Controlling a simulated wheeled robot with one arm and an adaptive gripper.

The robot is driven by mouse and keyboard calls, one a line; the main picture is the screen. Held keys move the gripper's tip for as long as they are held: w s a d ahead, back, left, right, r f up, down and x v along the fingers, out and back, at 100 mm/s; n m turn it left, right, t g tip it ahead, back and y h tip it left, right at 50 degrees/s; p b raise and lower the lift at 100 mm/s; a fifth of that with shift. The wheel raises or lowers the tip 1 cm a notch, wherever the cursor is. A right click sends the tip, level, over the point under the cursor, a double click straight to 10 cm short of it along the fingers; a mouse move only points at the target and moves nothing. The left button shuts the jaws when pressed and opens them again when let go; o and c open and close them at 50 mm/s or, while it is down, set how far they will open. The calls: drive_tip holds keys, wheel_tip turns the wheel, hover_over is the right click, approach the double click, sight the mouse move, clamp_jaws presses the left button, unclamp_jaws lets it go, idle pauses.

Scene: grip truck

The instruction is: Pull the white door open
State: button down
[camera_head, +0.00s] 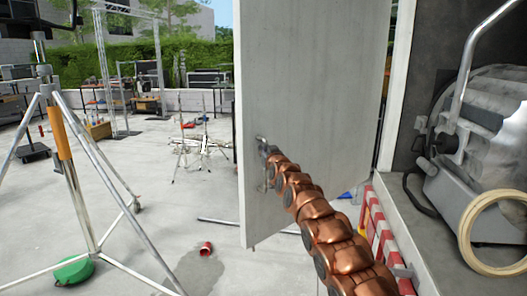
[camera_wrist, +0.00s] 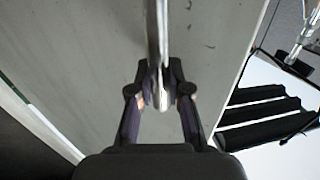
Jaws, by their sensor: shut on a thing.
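The white door (camera_head: 305,100) stands ajar in the middle of the head view, at an angle to its frame. It also fills much of the wrist view (camera_wrist: 100,60). A metal handle (camera_wrist: 158,40) runs down the middle of the wrist view to my gripper. My gripper (camera_wrist: 159,85) is shut on the handle, with one finger on each side of it. In the head view my copper-coloured arm reaches up from the lower right to my gripper (camera_head: 268,160) at the door's left edge.
A tripod stand (camera_head: 62,140) is at the left, with a green object (camera_head: 73,271) at its foot. A red cup (camera_head: 206,248) lies on the concrete floor. Open floor lies left of the door.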

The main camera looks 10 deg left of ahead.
drive_tip(key=c, duration=1.1)
unclamp_jaws()
drive_tip(key=shift+s+d, duration=0.1)
drive_tip(key=v, duration=0.3)
drive_tip(key=shift+s+d+r, duration=0.15)
drive_tip(key=shift+s+r, duration=0.1)
drive_tip(key=shift+s, duration=0.1)
drive_tip(key=shift+v, duration=1.15)
drive_tip(key=shift+s+d+f, duration=0.25)
drive_tip(key=shift+s, duration=0.25)
